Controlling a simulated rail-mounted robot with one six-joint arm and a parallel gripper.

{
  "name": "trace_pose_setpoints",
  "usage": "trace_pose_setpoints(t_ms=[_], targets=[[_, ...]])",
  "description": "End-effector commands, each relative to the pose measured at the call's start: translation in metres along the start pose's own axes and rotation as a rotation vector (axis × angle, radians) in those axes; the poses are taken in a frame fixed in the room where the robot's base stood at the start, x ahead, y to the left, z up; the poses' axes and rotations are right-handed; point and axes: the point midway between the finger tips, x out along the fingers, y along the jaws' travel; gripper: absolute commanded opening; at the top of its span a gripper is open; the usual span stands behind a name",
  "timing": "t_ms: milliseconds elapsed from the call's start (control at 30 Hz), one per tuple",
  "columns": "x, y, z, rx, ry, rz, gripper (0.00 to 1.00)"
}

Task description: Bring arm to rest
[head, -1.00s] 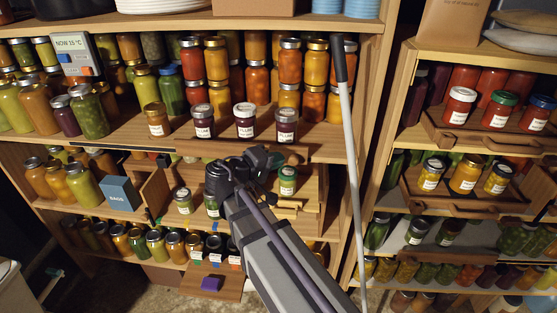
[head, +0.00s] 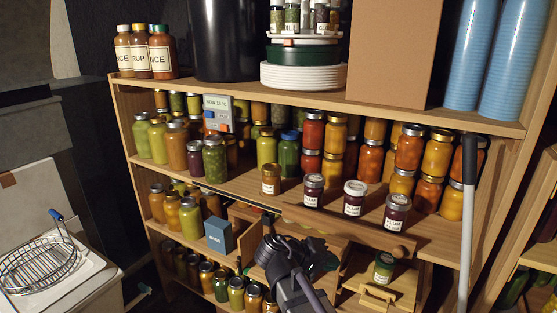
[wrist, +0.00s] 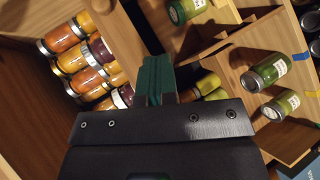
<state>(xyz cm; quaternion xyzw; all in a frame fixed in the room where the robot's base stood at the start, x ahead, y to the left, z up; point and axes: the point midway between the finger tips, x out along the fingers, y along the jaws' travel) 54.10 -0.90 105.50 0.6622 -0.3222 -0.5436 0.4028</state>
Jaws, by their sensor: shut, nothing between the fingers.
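My gripper (wrist: 155,80) shows in the wrist view as green fingers pressed together beyond the dark palm, with nothing between them. In the head view my arm rises from the bottom edge, and its dark wrist is in front of the middle shelf. The fingers are not clear there. In the wrist view jars with orange and dark contents (wrist: 85,60) lie to the left of the fingers, and green jars (wrist: 268,72) are to the right. The picture is tilted.
A wooden shelf unit (head: 430,118) full of jars stands before me. Labelled dark jars (head: 354,198) stand near the shelf's front edge. A blue box (head: 219,235) is left of my wrist. A pale pole (head: 467,220) stands right. A wire basket (head: 45,262) is far left.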

Motion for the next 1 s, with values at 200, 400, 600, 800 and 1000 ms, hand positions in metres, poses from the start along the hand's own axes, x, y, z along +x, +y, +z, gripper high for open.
trace_pose_setpoints(t_ms=[200, 400, 600, 800, 1000], targets=[[0.006, -0.085, 0.06, -0.029, -0.099, -0.751, 0.0], [0.01, -0.091, 0.088, 0.103, -0.166, -1.086, 0.0], [0.019, -0.087, 0.088, 0.121, -0.178, -1.079, 0.0], [0.018, -0.087, 0.088, 0.12, -0.177, -1.078, 0.0], [0.018, -0.087, 0.088, 0.12, -0.177, -1.078, 0.0]])
